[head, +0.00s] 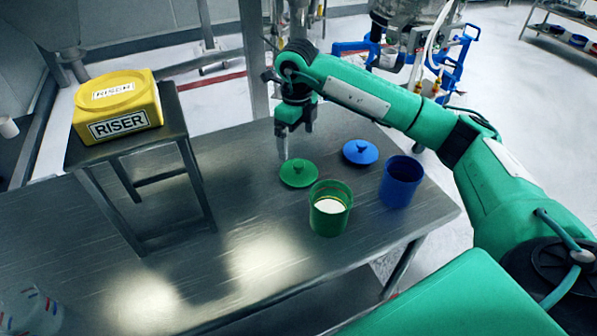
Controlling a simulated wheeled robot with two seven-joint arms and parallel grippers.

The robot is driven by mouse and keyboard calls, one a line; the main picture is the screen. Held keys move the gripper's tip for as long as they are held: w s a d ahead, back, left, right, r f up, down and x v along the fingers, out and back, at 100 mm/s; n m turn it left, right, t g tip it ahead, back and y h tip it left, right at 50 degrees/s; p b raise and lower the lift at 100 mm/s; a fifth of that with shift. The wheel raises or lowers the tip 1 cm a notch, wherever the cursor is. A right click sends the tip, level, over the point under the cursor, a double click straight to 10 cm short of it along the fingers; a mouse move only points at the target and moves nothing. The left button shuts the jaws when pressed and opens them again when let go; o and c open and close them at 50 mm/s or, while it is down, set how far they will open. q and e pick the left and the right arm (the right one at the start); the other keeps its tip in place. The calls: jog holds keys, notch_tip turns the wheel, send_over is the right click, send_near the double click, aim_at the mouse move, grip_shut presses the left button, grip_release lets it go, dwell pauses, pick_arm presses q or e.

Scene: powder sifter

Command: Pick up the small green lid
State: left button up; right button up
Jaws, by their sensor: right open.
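The small green lid (299,174) lies flat on the metal table, with a small knob on its top. My right gripper (296,150) points down just above and behind the lid, with its fingers near the lid's far edge. It is open and holds nothing. I cannot tell from this view whether a fingertip touches the lid. My left gripper is not in view.
A green container (330,209) with white powder stands open in front of the lid. A blue container (400,182) and blue lid (360,152) are to the right. A yellow RISER block (118,104) sits on a metal stand (172,112) at left. The table's front middle is clear.

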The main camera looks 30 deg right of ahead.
aim_at(299, 163)
notch_tip(299, 163, down, 6)
jog(key=shift+f+p, duration=0.1)
jog(key=shift+p, duration=0.35)
jog(key=f, duration=0.1)
jog(key=f+p, duration=0.2)
jog(key=f, duration=0.1)
jog(key=shift+w+d+f, duration=0.1)
jog(key=shift+w+d, duration=0.1)
jog(key=shift+d, duration=0.15)
jog(key=shift+f, duration=0.5)
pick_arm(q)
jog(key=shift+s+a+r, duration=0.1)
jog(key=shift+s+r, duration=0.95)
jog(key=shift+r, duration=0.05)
pick_arm(e)
jog(key=c, duration=0.6)
